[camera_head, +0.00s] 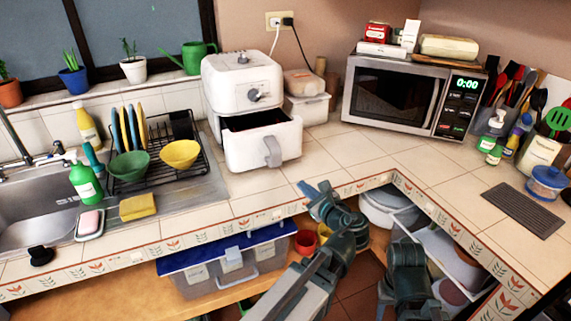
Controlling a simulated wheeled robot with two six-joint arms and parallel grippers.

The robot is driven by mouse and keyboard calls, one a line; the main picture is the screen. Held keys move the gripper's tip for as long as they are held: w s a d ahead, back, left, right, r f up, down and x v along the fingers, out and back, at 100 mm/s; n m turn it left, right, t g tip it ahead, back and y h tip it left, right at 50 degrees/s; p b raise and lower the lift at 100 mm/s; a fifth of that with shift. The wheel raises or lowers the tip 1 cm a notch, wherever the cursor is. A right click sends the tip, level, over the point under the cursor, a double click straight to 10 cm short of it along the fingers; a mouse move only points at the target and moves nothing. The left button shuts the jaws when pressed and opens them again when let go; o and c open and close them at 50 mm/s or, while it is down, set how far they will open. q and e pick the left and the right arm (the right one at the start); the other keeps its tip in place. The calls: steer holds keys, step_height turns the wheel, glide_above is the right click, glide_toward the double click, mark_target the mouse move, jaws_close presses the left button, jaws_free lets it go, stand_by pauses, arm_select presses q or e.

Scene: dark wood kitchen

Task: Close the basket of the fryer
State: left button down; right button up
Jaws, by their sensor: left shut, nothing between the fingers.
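The white fryer (238,82) stands on the tiled counter right of the sink, below the wall socket. Its basket (255,147) is pulled out at the front, and its dark inside shows from above. The grey basket handle (272,152) faces forward and to the right. My left gripper (306,189) is shut and empty, near the counter's front edge. It is below and right of the handle and apart from it. Of my right arm, dark links show at the bottom right of centre; its gripper cannot be made out.
A microwave (405,95) stands right of the fryer, with food containers (306,98) between them. A dish rack (155,160) with bowls and plates is to the left, beside the sink (38,195). The counter in front of the microwave is clear.

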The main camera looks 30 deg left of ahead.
arm_select(q)
steer(key=w+r+m+t+y, duration=0.1)
steer(key=r+m+t, duration=0.1)
steer(key=m, duration=0.2)
glide_toward(282, 146)
steer(key=b+x, duration=0.1)
steer(key=x, duration=0.6)
steer(key=shift+s, duration=0.1)
arm_select(e)
steer(key=shift+f, duration=0.9)
arm_select(q)
steer(key=x, duration=1.3)
steer(key=shift+w+a+r, duration=0.1)
steer(key=shift+w+r, duration=0.1)
steer(key=shift+w, duration=0.05)
steer(key=shift+w+a+r+m, duration=0.1)
steer(key=shift+a+r+m, duration=0.05)
steer(key=shift+m, duration=0.15)
arm_select(e)
steer(key=shift+d, duration=0.1)
arm_select(q)
steer(key=v, duration=1.4)
steer(key=shift+s+d+f, duration=0.2)
steer(key=shift+d+f, duration=0.05)
steer(key=shift+f, duration=0.15)
arm_select(e)
steer(key=shift+d, duration=0.5)
